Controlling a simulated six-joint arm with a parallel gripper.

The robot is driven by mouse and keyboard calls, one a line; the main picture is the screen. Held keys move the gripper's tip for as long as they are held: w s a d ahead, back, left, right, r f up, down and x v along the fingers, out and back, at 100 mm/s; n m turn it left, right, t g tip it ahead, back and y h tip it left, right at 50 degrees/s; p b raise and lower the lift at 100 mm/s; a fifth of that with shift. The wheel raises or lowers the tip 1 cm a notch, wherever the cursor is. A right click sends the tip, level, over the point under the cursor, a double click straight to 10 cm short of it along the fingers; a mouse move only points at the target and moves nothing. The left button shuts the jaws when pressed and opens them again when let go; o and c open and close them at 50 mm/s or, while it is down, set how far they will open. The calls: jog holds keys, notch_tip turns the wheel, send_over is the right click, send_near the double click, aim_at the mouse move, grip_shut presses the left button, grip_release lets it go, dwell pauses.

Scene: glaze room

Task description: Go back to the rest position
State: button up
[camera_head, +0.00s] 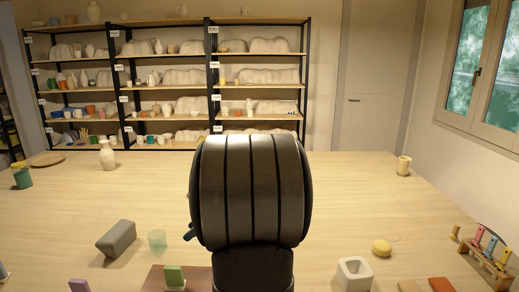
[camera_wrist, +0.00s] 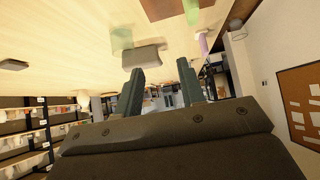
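My gripper (camera_wrist: 160,70) shows in the wrist view, its two dark fingers apart with nothing held between them. The fingers point toward the room, and a grey block (camera_wrist: 144,55) on the table appears beyond the left finger.
The wooden table (camera_head: 340,200) holds a grey block (camera_head: 117,240), a translucent green cup (camera_head: 157,240), a green block (camera_head: 174,274), a white square pot (camera_head: 353,276), a yellow round piece (camera_head: 381,248) and a tool rack (camera_head: 486,263). A white vase (camera_head: 107,157) stands farther back.

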jog(key=w+a, duration=0.5)
jog(key=a, duration=0.5)
jog(key=w+a, duration=0.4)
jog(key=a, duration=0.6)
jog(key=a+f, duration=0.2)
jog(key=a, duration=0.9)
jog(key=s+a+f+m+t, duration=0.1)
jog(key=a+f, duration=0.1)
jog(key=a, duration=0.9)
jog(key=shift+s+f, duration=0.2)
jog(key=shift+s, duration=0.1)
jog(key=shift+o, duration=0.4)
jog(key=shift+s+a, duration=0.1)
